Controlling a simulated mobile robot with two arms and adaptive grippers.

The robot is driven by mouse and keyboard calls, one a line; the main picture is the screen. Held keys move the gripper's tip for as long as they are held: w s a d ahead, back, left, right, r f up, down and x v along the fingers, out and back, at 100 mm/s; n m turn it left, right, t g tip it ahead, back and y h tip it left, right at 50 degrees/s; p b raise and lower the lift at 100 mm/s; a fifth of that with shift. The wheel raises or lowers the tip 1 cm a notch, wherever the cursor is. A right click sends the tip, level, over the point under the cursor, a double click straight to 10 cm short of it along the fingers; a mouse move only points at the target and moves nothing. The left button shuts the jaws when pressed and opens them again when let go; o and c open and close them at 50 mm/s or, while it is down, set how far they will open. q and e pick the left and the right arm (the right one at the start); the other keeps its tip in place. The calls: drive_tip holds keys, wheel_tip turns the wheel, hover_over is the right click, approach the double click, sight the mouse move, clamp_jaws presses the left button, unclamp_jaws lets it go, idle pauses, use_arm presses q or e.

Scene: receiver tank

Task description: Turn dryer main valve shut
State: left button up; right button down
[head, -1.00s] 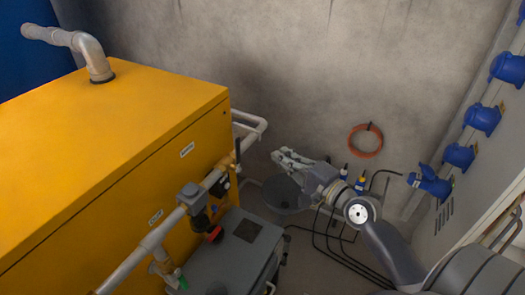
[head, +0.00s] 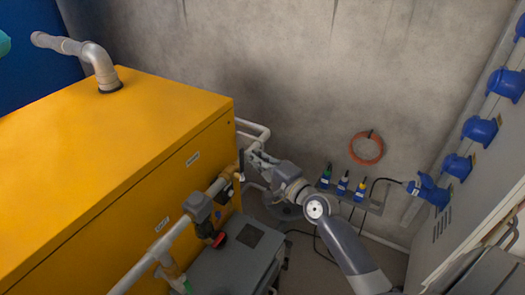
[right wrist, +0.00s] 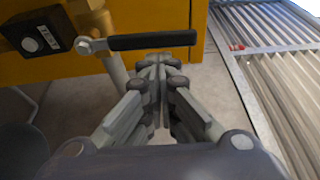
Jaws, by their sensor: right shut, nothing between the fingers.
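The dryer main valve appears as a black lever handle (head: 241,160) at the pipe beside the yellow dryer cabinet (head: 120,160). In the right wrist view the black lever (right wrist: 152,41) lies crosswise, with its metal end bolted at the left by a black block (right wrist: 35,42). My right gripper (head: 252,157) is close to the lever, on its right in the head view. In the right wrist view its fingers (right wrist: 160,62) are shut and empty, with the tips right at the lever's near edge. I cannot tell whether they touch it.
A light pipe (head: 165,240) with fittings runs along the cabinet front above a grey box (head: 240,255). A grey wall with an orange hose coil (head: 366,148) stands behind. Blue sockets (head: 480,130) line the right panel. Ribbed metal (right wrist: 265,85) shows at the right in the wrist view.

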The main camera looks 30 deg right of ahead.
drive_tip(key=shift+f, duration=0.1)
drive_tip(key=shift+s+a+n, duration=0.3)
drive_tip(key=shift+a+n, duration=0.2)
drive_tip(key=shift+a, duration=0.1)
